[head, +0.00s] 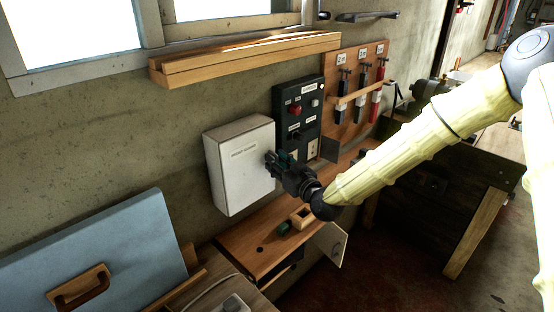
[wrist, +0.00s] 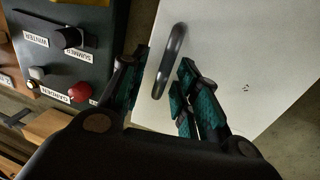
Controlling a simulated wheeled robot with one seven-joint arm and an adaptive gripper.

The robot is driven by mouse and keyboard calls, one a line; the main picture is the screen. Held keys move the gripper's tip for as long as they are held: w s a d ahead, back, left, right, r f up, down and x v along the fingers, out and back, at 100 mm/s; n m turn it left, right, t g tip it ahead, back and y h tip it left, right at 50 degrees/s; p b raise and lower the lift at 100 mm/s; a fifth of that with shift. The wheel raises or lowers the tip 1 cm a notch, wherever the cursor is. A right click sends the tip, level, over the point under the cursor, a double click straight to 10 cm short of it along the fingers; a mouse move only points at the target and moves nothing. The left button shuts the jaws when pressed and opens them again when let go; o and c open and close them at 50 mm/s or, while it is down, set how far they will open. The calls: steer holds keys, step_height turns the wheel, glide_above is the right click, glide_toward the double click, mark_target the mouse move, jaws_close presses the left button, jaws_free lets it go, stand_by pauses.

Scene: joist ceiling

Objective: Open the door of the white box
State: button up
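The white box (head: 238,165) hangs on the wall left of the dark control panel, and its door looks shut. In the wrist view the white door (wrist: 235,55) fills the right side, with a dark upright bar handle (wrist: 172,58) near its left edge. My gripper (wrist: 160,78) is open, with one teal-padded finger on each side of the handle's lower part. Gaps show between handle and pads; I cannot tell how deep the handle sits between them. In the head view my gripper (head: 274,162) is at the box's right edge and hides the handle.
The dark control panel (head: 311,97) with knobs and buttons is close on the right of the box. A wooden shelf (head: 250,58) runs above. Below is a wooden bench (head: 246,248) with a small open flap (head: 332,243). A blue panel (head: 110,250) leans at left.

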steer(key=shift+w+a, duration=0.1)
steer(key=shift+w, duration=0.05)
jaws_close()
steer(key=shift+r, duration=0.1)
